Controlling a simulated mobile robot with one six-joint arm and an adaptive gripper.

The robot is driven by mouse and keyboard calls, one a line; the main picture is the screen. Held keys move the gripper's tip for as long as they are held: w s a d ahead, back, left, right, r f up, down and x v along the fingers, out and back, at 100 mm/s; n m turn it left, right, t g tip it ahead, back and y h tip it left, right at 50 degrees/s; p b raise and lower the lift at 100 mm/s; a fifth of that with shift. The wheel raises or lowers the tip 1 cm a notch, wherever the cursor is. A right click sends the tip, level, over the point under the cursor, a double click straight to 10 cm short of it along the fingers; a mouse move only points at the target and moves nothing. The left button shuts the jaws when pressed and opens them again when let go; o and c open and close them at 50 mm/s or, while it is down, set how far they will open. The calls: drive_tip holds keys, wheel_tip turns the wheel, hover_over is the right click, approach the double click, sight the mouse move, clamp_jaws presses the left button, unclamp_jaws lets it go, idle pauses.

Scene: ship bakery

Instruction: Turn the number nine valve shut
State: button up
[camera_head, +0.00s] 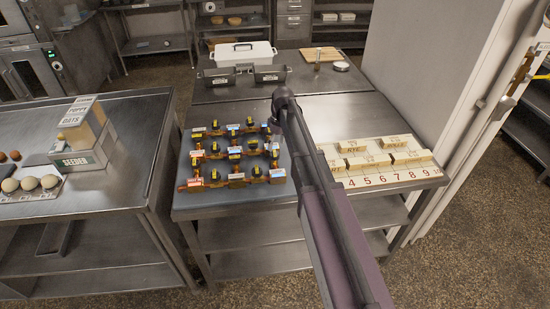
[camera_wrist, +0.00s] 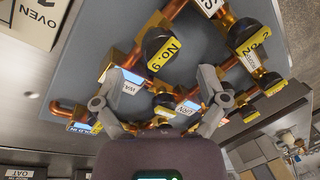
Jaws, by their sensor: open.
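The number nine valve shows in the wrist view as a black knob (camera_wrist: 156,40) on copper pipe, with a yellow tag (camera_wrist: 163,54) beside it. Its turn position is unclear. My gripper (camera_wrist: 158,101) is open and empty, its two grey fingers spread wide below the valve in the picture, apart from its knob. Another black knob with a tag like No. 2 (camera_wrist: 254,42) sits to the right. In the head view the valve board (camera_head: 236,190) carries rows of copper pipes with yellow-tagged valves.
Pipes and several other valves crowd around the fingers. On the same table, right of my arm, lies a numbered board (camera_head: 392,180) with pale blocks. Behind stands a white lidded dish (camera_head: 243,54). A dispenser labelled SEEDER (camera_head: 80,160) stands on the left table.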

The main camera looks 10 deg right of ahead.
sight(275, 152)
drive_tip(key=shift+s+a+f+b, duration=0.15)
drive_tip(key=shift+f+b, duration=0.7)
drive_tip(key=shift+f, duration=0.15)
drive_tip(key=shift+s+a+f+b, duration=0.15)
drive_tip(key=shift+f+b, duration=0.7)
drive_tip(key=shift+f, duration=0.1)
drive_tip(key=c, duration=1.1)
